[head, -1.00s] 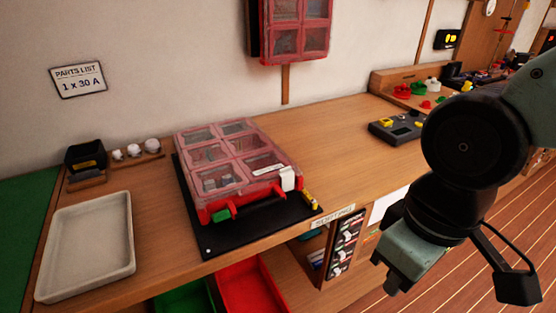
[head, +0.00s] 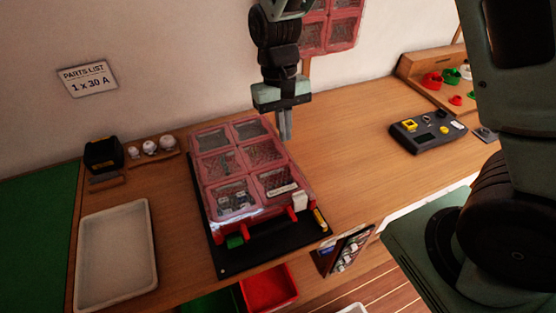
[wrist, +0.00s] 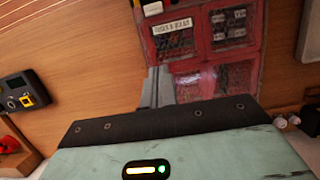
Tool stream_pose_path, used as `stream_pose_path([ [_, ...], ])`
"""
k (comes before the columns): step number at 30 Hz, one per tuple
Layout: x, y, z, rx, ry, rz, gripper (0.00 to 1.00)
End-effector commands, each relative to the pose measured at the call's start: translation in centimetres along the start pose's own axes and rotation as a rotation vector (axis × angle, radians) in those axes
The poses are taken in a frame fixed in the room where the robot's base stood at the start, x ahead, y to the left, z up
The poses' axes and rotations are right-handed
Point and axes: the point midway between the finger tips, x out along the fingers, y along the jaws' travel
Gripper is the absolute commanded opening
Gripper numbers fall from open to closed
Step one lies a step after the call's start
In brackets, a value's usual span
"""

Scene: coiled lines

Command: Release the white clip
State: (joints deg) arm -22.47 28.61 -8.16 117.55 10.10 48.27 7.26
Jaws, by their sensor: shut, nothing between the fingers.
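The white clip (head: 300,202) is at the front right corner of a red organizer case (head: 262,225) with a clear, divided lid. The lid lies down on the case. The white clip also shows at the top edge of the wrist view (wrist: 152,8). A green clip (head: 235,242) is at the front left of the case. My gripper (head: 285,136) points down near the back right of the case, apart from the white clip. Its fingers (wrist: 158,75) are shut and empty.
The case lies on a black mat (head: 247,263). A pale tray (head: 150,245) stands to the left. A grey device (head: 430,131) with yellow parts lies to the right. Another red case (head: 328,25) hangs on the wall behind. Bare wooden bench (head: 355,160) lies right of the case.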

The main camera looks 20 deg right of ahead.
Motion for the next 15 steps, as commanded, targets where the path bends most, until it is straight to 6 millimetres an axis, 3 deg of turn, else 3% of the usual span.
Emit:
stream_pose_path([
  [11,0.2,0.1,0.0,0.001,-0.002,0.001,0.0],
  [15,1.4,0.1,0.1,0.0,-0.005,0.002,0.0],
])
